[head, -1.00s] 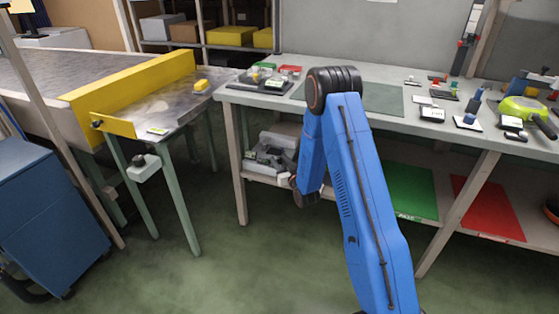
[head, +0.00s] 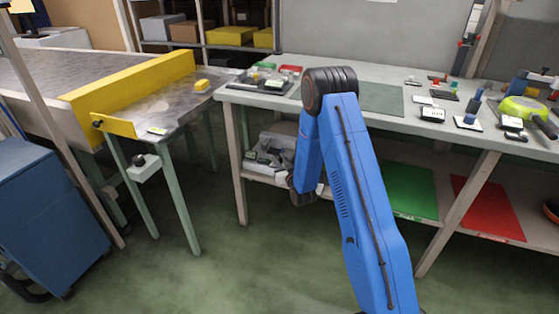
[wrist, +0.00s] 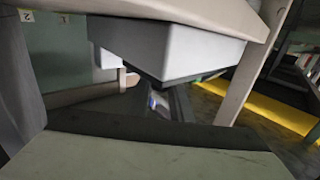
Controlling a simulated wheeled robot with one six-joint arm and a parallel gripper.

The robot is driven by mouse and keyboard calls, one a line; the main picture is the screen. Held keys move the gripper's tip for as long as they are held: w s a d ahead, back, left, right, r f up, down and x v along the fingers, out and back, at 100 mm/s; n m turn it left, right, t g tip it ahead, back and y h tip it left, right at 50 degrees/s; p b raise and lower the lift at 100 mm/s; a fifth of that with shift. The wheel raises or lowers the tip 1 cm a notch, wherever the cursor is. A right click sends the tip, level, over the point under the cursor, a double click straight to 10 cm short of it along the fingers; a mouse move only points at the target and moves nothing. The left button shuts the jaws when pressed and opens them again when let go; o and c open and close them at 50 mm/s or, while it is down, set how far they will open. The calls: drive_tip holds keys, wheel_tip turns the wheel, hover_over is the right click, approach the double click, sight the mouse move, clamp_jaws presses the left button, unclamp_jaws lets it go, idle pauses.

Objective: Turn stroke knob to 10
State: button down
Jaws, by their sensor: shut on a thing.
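A dark knob (head: 138,160) stands on a small pale control box (head: 147,172) on the conveyor's green leg in the head view. Its scale is too small to read, and nothing touches it. My gripper is hidden behind my blue arm in the head view, low by the left end of the workbench. In the wrist view, dark parts that look like my gripper (wrist: 160,99) meet below a pale box-shaped thing (wrist: 190,55). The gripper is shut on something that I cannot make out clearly.
The workbench (head: 240,98) carries loose parts. A grey machine (head: 268,155) sits on its lower shelf, with a green mat (head: 410,190) and a red mat (head: 488,208) further right. The conveyor's yellow guard (head: 130,85) is at left. Floor between conveyor and bench is clear.

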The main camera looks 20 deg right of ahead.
drive_tip(key=shift+a+m+h, duration=0.15)
drive_tip(key=shift+m+h, duration=0.15)
drive_tip(key=shift+h, duration=0.2)
drive_tip(key=shift+m+h, duration=0.6)
drive_tip(key=shift+h, duration=0.3)
drive_tip(key=m+h, duration=0.2)
drive_tip(key=h, duration=0.1)
drive_tip(key=m+g+h, duration=0.1)
drive_tip(key=m+h, duration=0.1)
drive_tip(key=h, duration=0.2)
drive_tip(key=shift+m, duration=0.3)
drive_tip(key=m+g+h, duration=0.4)
drive_tip(key=g+h, duration=0.1)
drive_tip(key=h, duration=0.1)
drive_tip(key=shift+m, duration=0.4)
